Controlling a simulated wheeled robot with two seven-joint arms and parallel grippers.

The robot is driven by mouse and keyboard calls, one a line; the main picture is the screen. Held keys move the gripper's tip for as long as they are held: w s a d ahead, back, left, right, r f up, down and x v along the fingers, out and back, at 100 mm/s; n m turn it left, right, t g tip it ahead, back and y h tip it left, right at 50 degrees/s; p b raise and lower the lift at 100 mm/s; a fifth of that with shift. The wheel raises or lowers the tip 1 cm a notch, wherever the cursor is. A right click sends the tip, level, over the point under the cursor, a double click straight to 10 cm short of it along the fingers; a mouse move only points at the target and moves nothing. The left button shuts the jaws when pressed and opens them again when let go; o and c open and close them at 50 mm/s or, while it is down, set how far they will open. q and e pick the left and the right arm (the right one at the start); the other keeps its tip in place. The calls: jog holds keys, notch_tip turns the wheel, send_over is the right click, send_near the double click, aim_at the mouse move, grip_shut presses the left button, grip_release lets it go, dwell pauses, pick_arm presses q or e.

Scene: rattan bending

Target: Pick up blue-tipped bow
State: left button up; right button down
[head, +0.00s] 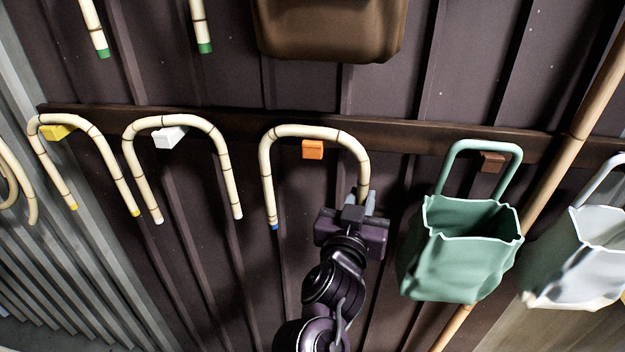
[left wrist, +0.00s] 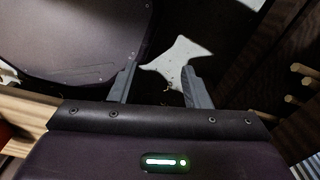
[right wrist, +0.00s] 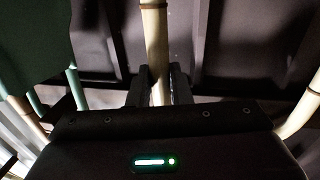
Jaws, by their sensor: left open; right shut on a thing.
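The blue-tipped bow (head: 316,132) is a cream cane bent into an upside-down U, in the middle of the head view. Its left leg ends in a blue tip. It hangs at an orange peg (head: 313,149); I cannot tell whether it touches the peg. My right gripper (head: 363,197) is shut on the lower part of its right leg, hiding that leg's end. In the right wrist view the cane (right wrist: 156,50) runs between the fingers. My left gripper (left wrist: 158,88) is open and empty in the left wrist view; it is outside the head view.
A white-tipped bow (head: 178,121) at a white peg and a yellow-tipped bow (head: 82,124) at a yellow peg hang to the left. A green bag (head: 465,250) hangs close right of my right gripper, with a pale bag (head: 580,250) beyond. Green-tipped canes (head: 199,22) hang above.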

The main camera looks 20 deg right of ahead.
aim_at(367, 170)
jog(key=shift+s+d+r+p, duration=0.15)
jog(key=shift+r+p, duration=0.1)
jog(key=shift+p, duration=0.35)
notch_tip(367, 170, up, 9)
jog(key=p, duration=0.9)
jog(key=shift+r, duration=0.15)
pick_arm(q)
notch_tip(367, 170, up, 11)
jog(key=w, duration=0.2)
jog(key=shift+d, duration=0.4)
jog(key=shift+w+f, duration=0.1)
jog(key=shift+f, duration=0.05)
